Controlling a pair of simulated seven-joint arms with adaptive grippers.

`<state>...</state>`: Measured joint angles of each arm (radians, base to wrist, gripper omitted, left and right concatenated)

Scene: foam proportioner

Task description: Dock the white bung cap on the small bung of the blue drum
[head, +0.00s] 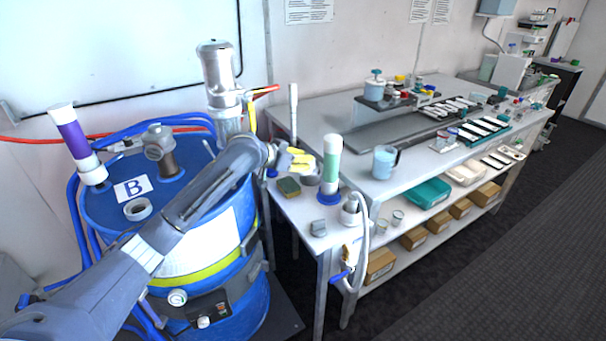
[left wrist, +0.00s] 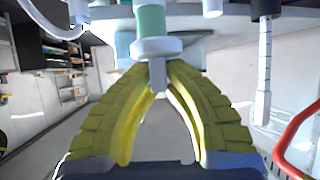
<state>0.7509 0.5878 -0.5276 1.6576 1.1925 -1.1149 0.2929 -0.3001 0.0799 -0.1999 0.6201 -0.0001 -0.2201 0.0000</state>
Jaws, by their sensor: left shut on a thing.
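The blue drum (head: 240,285), labelled B, stands at the left in the head view. On its lid are a pale ring-shaped bung opening (head: 138,209) and a larger grey fitting (head: 168,165). My left gripper (head: 309,162) reaches past the drum, over the small side table. In the left wrist view its yellow fingers (left wrist: 157,82) are shut on the narrow part of a white flanged piece, seemingly the white bung cap (left wrist: 152,48). It is hard to make out in the head view. The right gripper is not in view.
A green-and-white cylinder (head: 331,160) stands just beyond the left gripper.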

